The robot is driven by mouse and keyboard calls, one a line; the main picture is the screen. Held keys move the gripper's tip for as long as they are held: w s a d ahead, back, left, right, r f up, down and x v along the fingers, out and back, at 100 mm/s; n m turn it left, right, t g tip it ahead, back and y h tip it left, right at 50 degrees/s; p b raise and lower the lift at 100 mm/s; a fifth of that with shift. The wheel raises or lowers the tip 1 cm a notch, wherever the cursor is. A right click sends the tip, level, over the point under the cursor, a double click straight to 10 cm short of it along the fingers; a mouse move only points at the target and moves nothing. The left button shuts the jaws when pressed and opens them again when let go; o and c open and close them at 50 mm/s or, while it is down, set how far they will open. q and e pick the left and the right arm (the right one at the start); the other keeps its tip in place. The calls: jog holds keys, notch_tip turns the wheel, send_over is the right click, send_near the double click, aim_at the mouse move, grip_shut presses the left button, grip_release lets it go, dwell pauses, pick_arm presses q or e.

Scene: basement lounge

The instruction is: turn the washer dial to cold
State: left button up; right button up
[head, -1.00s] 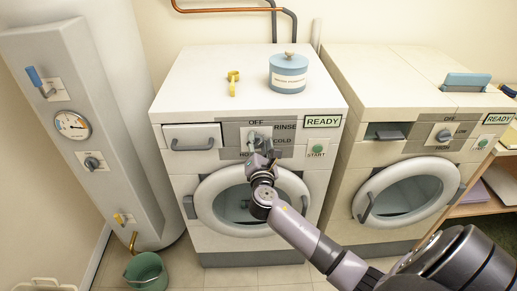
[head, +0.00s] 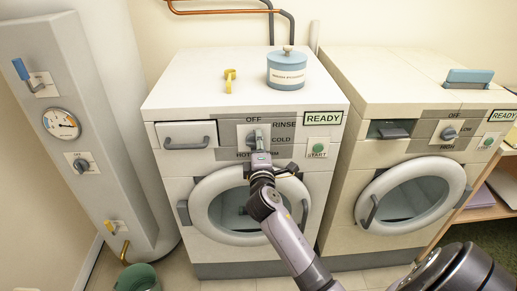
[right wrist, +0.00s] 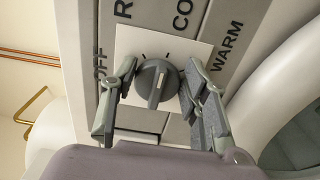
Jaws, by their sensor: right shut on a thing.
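The washer dial (head: 258,139) is a grey knob on a pale square plate on the left washer's front panel. OFF, RINSE, COLD, WARM and HOT are printed around it. In the right wrist view the dial (right wrist: 157,83) has a raised ridge with a white line slanting toward the picture's bottom; I cannot tell which label it marks. My right gripper (right wrist: 160,75) has one finger on each side of the dial and is shut on it. In the head view this gripper (head: 260,157) covers the dial's lower part. My left gripper is not in view.
The left washer (head: 170,230) has a round door below the panel, a drawer (head: 187,135) left of the dial and a green START button (head: 318,148) to the right. A grey boiler (head: 90,100) stands at left.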

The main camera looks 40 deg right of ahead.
jog(key=shift+f+m+b, duration=0.1)
jog(key=shift+m+b, duration=0.2)
jog(key=shift+m, duration=0.7)
jog(key=o, duration=1.1)
jog(key=v, duration=1.2)
